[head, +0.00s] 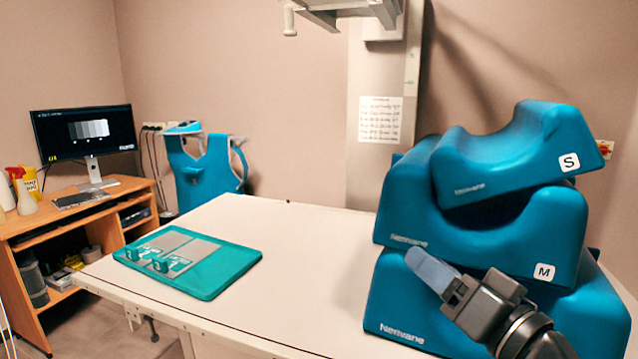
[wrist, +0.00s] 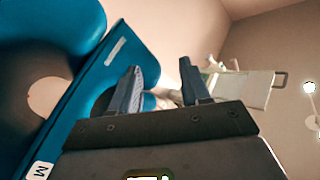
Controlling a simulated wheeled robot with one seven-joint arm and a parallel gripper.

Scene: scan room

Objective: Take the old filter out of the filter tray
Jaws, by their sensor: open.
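My gripper (head: 434,272) is at the lower right of the head view, in front of the blue foam blocks. In the wrist view its two fingers (wrist: 160,85) stand apart with nothing held between them. A grey-white overhead unit (head: 345,8) hangs at the top of the head view, cut off by the frame. A pale box with a handle (wrist: 262,90) shows beyond the fingers in the wrist view. I cannot make out a filter tray or an old filter in it. A green mat (head: 225,272) on the table carries flat grey plates (head: 185,247) with small dark green upright pieces.
Blue foam blocks marked S (head: 510,160) and M (head: 480,225) are stacked on the right of the white table (head: 310,240), close to my gripper. The table's middle is clear. A desk with a monitor (head: 85,133) stands at left; a blue apron (head: 207,172) hangs behind.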

